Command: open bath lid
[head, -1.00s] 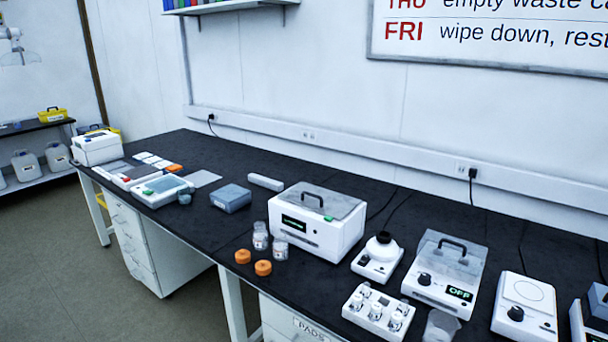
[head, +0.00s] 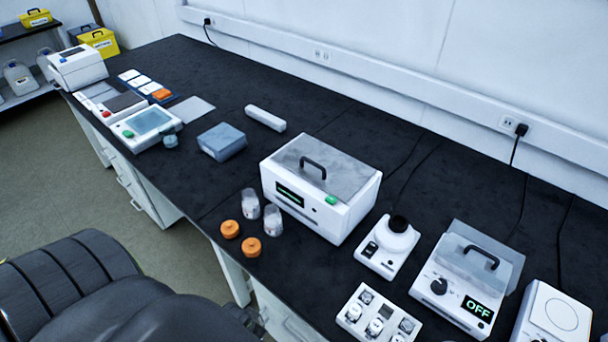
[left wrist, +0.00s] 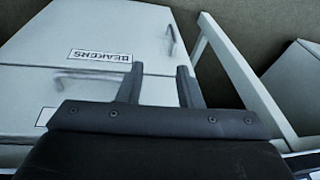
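Two white appliances with handled lids stand on the black bench in the head view. The smaller one (head: 455,308) has a black knob and a green "OFF" display. Its see-through grey lid (head: 462,262) with a black handle (head: 482,256) lies over its top. The larger box (head: 335,215) has a dark display, a green button and a flat grey lid (head: 345,163) with a black handle, shut. I cannot tell which is the bath. My left gripper (left wrist: 157,70) is open and empty in the left wrist view, before drawers below the bench. My right gripper is not seen.
A white device with a dark round top (head: 390,245) stands between the two appliances. A vial rack (head: 375,318), clear jars (head: 272,220) and orange caps (head: 240,237) are near the front edge. A plate device (head: 560,318) is at right. Cables run behind.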

